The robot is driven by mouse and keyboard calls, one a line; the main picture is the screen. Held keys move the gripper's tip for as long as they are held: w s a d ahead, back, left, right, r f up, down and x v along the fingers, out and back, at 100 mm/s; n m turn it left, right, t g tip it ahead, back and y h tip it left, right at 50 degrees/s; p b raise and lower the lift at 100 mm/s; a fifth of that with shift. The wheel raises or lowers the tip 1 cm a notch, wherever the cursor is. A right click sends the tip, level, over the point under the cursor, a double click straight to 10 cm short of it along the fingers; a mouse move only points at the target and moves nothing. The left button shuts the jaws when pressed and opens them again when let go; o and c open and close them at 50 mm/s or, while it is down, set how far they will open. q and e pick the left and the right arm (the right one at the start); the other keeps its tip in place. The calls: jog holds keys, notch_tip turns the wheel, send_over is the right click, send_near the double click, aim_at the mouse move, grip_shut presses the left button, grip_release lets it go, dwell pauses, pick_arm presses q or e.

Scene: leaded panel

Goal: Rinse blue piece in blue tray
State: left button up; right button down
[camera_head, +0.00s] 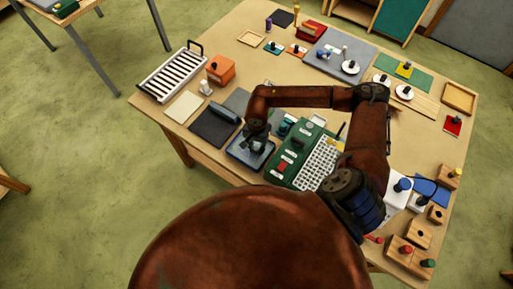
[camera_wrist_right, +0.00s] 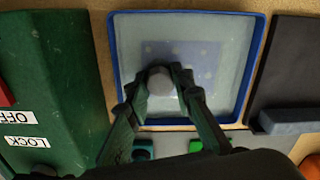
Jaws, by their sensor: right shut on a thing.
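The blue tray (camera_head: 256,169) lies near the front edge of the table, left of a green machine. In the right wrist view the blue-rimmed tray (camera_wrist_right: 188,13) fills the upper middle, with a pale, water-like interior. My right gripper (camera_head: 256,143) is over the tray, pointing down. In the wrist view its fingers (camera_wrist_right: 161,84) are shut on a round grey knob (camera_wrist_right: 160,80). A pale blue rectangle with light dots (camera_wrist_right: 190,55) shows below the knob; I cannot tell whether it joins the knob or lies on the tray floor. My left gripper is not in view.
The green machine (camera_head: 283,170) with a white grid (camera_head: 320,163) stands close right of the tray. A dark mat (camera_head: 207,128) with a grey bar lies left. An orange box (camera_head: 221,69) and white rack (camera_head: 172,76) stand farther left. Knobbed blocks (camera_head: 418,234) crowd the right corner.

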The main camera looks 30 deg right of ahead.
jog(key=shift+r, duration=0.15)
jog(key=shift+r+p, duration=1.05)
jog(key=shift+r, duration=1.25)
jog(key=shift+r, duration=0.2)
jog(key=shift+r, duration=1.35)
